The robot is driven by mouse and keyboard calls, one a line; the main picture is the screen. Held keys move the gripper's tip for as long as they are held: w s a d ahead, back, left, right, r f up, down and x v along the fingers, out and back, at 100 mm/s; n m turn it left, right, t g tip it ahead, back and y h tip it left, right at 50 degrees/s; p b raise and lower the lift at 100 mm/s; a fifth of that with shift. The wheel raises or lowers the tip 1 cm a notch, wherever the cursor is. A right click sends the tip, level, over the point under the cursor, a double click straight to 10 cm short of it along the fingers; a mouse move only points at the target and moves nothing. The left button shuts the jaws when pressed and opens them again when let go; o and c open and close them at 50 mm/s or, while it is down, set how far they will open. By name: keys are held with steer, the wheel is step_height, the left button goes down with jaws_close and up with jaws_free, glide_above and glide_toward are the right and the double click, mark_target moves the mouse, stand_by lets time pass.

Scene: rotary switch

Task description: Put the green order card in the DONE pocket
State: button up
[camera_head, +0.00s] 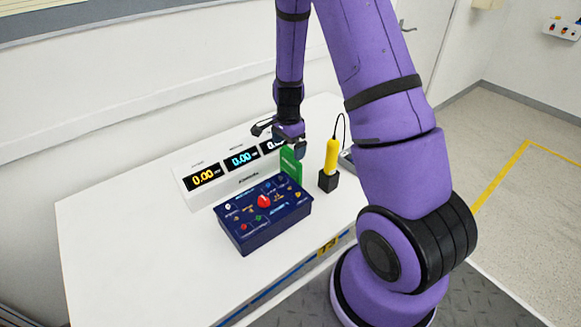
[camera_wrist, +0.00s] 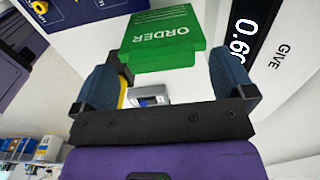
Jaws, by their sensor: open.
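The green order card (camera_head: 290,164) stands upright just behind the dark blue control box, beside the white display unit. In the wrist view the card (camera_wrist: 163,36) shows the word ORDER and a tab towards me. My gripper (camera_head: 290,147) is above the card, pointing down. In the wrist view my gripper (camera_wrist: 164,60) is open, its two blue fingers apart on either side of the card's tab, with gaps showing. I cannot pick out a pocket marked DONE in either view.
The dark blue control box (camera_head: 262,217) has a red knob. A white display unit (camera_head: 207,183) stands behind it. A yellow-handled tool (camera_head: 332,157) stands in a black holder (camera_head: 328,181) right of the card. The white table (camera_head: 120,240) is clear at left.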

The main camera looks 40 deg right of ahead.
steer(key=shift+f, duration=1.2)
steer(key=c, duration=1.2)
steer(key=shift+o, duration=0.2)
steer(key=shift+r, duration=0.2)
